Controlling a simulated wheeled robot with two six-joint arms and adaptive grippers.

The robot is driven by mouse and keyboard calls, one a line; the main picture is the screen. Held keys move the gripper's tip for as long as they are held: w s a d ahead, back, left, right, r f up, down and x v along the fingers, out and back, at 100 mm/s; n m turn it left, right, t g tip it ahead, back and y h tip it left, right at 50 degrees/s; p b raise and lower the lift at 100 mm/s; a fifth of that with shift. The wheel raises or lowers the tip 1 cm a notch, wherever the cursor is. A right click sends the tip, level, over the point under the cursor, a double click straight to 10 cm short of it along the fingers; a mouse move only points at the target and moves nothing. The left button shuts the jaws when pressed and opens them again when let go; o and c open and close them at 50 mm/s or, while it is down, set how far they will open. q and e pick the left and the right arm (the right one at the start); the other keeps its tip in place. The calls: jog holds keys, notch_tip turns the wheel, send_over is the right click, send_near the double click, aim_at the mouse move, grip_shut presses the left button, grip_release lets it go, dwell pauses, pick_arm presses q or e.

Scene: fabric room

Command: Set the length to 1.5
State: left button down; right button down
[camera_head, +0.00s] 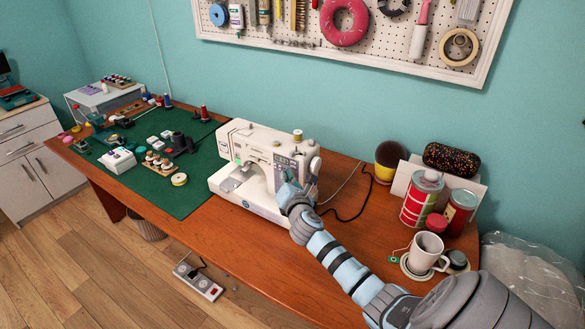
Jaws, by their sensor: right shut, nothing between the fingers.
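A white sewing machine (240,139) stands on the wooden desk, with a grey panel of controls on its right front. My right gripper (285,180) is shut and empty at the right front of the machine, over or beside that control panel. I cannot tell whether its fingertips touch the machine. The gripper hides part of the panel, and the length setting is too small to read. My left gripper is not in view.
A green cutting mat (205,185) with several sewing items covers the desk's left part. A white mug (427,252), a red-striped can (418,200) and a dark patterned case (451,159) stand at the right, near my right arm. A cable lies behind the gripper.

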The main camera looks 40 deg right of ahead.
jog(key=shift+w+d, duration=0.15)
jog(key=shift+d, duration=0.25)
jog(key=shift+d, duration=0.25)
dwell(0.6)
jog(key=shift+a, duration=0.1)
jog(key=shift+a+p, duration=0.4)
jog(key=shift+a, duration=0.2)
jog(key=shift+d, duration=0.1)
